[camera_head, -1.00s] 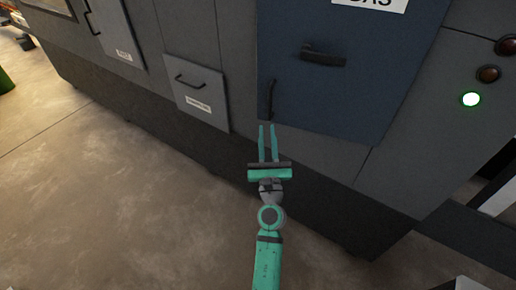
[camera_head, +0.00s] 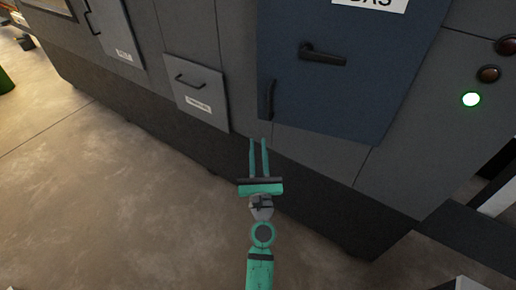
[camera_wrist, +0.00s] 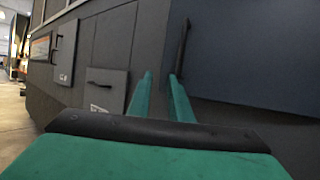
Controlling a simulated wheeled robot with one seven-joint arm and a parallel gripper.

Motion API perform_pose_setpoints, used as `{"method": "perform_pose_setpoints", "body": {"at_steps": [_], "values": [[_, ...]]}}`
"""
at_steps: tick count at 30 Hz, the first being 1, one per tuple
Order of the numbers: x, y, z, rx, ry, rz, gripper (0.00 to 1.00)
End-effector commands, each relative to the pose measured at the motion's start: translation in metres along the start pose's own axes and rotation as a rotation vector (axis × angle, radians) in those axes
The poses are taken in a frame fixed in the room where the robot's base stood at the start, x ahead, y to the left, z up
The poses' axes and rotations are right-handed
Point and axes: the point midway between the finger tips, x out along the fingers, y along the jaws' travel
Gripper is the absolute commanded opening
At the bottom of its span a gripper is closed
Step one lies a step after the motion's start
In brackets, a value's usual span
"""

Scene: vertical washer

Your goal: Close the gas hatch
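The gas hatch (camera_head: 345,95) is a dark blue panel on the grey machine, with a label ending in "AS" (camera_head: 370,3) cut off at the top of the head view. It has a black lever handle (camera_head: 323,55) in its upper part and a black vertical handle (camera_head: 269,99) at its lower left. The hatch looks flush or nearly so; I cannot tell whether it is latched. My gripper (camera_head: 258,143) is just below the hatch's lower left corner, fingers apart and empty. In the wrist view the fingers (camera_wrist: 160,77) point toward the machine, with the blue hatch (camera_wrist: 250,50) at the right.
A smaller grey panel (camera_head: 196,92) with handle and label is left of the hatch. Another handled panel (camera_head: 115,30) is further left. The floor (camera_head: 95,170) is clear in front.

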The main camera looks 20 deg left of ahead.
Motion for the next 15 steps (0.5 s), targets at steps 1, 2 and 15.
{"method": "perform_pose_setpoints", "body": {"at_steps": [1, 2, 15], "values": [[-0.0002, 0.0002, 0.0000, 0.000, 0.000, 0.000, 0.18], [-0.0002, 0.0002, 0.0000, 0.000, 0.000, 0.000, 0.18], [0.0025, -0.0008, 0.0046, -0.002, -0.009, -0.009, 0.00]]}}
